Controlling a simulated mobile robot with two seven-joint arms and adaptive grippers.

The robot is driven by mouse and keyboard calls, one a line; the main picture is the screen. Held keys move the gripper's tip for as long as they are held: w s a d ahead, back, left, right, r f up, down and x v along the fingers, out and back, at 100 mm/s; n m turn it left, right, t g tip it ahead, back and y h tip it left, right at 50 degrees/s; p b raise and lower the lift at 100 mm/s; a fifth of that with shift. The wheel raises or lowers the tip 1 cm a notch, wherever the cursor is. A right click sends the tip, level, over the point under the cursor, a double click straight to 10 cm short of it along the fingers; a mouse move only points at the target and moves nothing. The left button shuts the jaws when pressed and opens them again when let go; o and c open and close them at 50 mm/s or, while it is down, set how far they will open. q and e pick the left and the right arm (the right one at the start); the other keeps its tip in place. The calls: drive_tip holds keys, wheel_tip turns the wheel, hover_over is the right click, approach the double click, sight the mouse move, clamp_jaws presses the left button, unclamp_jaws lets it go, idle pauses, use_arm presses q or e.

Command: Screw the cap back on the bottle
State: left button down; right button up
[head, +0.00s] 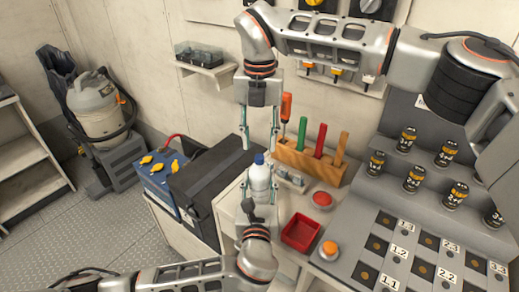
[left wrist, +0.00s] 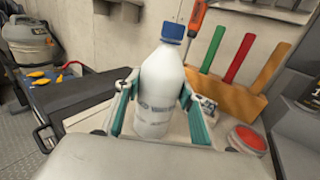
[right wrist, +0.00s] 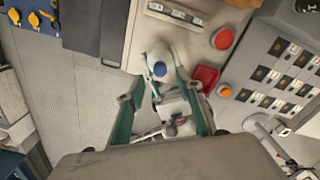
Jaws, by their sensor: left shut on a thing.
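The white bottle (head: 260,180) stands upright in my left gripper (head: 259,187), whose fingers close on its sides. The blue cap (head: 259,158) sits on top of the bottle's neck; how tightly it is screwed cannot be told. In the left wrist view the cap (left wrist: 173,32) and bottle (left wrist: 158,90) show clearly between the teal fingers. My right gripper (head: 259,146) points down just above the cap, its fingers apart and empty. In the right wrist view the cap (right wrist: 160,69) lies between the open fingertips, seen from above.
A wooden rack (head: 308,161) with a screwdriver and coloured handles stands behind the bottle. A red tray (head: 301,232), a red button (head: 322,199) and an orange button (head: 329,248) are to the right.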

wheel_tip(320, 180, up, 8)
idle(0.4)
use_arm(q)
drive_tip(key=c, duration=1.2)
unclamp_jaws()
use_arm(e)
drive_tip(key=shift+f, duration=0.1)
use_arm(q)
drive_tip(key=s, duration=1.2)
drive_tip(key=shift+a, duration=0.25)
